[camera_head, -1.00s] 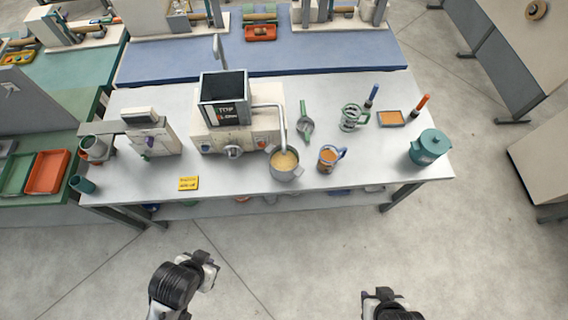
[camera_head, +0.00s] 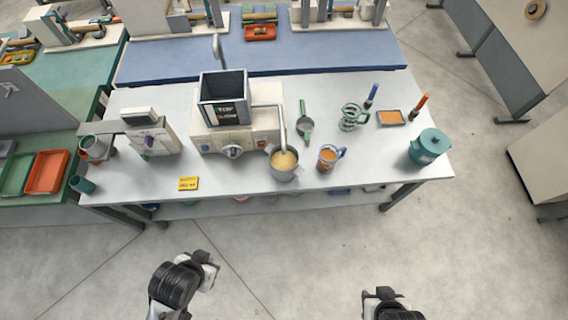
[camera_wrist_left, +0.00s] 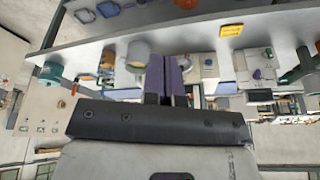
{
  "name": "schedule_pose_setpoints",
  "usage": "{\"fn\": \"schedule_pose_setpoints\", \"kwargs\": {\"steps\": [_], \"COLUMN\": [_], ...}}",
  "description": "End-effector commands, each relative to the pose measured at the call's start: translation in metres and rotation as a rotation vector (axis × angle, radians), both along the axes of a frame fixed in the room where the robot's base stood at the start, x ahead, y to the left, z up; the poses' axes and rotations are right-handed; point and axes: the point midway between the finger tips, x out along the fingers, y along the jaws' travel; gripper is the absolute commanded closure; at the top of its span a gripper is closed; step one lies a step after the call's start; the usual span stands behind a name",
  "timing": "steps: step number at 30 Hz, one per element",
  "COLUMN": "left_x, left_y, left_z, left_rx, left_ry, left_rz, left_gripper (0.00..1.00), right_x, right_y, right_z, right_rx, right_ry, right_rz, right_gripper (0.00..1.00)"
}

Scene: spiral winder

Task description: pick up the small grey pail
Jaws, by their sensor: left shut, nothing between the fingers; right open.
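The small grey pail (camera_head: 284,172) stands upright near the front edge of the white table, under the curved spout of the machine. It holds a pale yellow filling. It also shows upside down in the left wrist view (camera_wrist_left: 138,56). My left gripper (camera_head: 212,262) is shut and empty, in front of the table and well short of the pail. Its purple fingers (camera_wrist_left: 168,75) show together in the left wrist view. My right gripper (camera_head: 384,292) is open and empty, in front of the table to the right, away from the pail.
The beige machine (camera_head: 235,132) with a dark hopper stands behind the pail. A yellow card (camera_head: 188,183) lies left. A teal lidded pot (camera_head: 429,148) stands at right.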

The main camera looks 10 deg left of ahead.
Motion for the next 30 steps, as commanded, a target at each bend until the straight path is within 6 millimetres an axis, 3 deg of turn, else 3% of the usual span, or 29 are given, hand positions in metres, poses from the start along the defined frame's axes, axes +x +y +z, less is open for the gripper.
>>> {"fn": "schedule_pose_setpoints", "kwargs": {"steps": [6, 17, 23, 26, 30], "left_x": [0.0, 0.0, 0.0, 0.009, 0.046], "left_y": [0.0, 0.0, 0.0, 0.0, 0.008], "left_z": [0.0, 0.0, -0.001, -0.005, -0.016], "left_rx": [0.0, 0.0, 0.0, 0.0, 0.03], "left_ry": [0.0, 0.0, 0.0, -0.022, -0.115], "left_rz": [0.0, 0.0, 0.0, 0.0, -0.017], "left_gripper": [1.0, 0.67, 0.67, 0.67, 0.67], "right_x": [0.0, 0.0, 0.0, 0.0, 0.0], "right_y": [0.0, 0.002, 0.003, 0.003, 0.003], "right_z": [0.0, 0.0, 0.0, -0.009, -0.039], "right_rx": [0.0, 0.008, 0.011, 0.011, 0.011], "right_ry": [0.0, 0.0, 0.001, 0.0, -0.001], "right_rz": [-0.001, -0.005, -0.007, -0.007, -0.007], "right_gripper": [0.57, 0.57, 0.57, 0.57, 0.57]}}
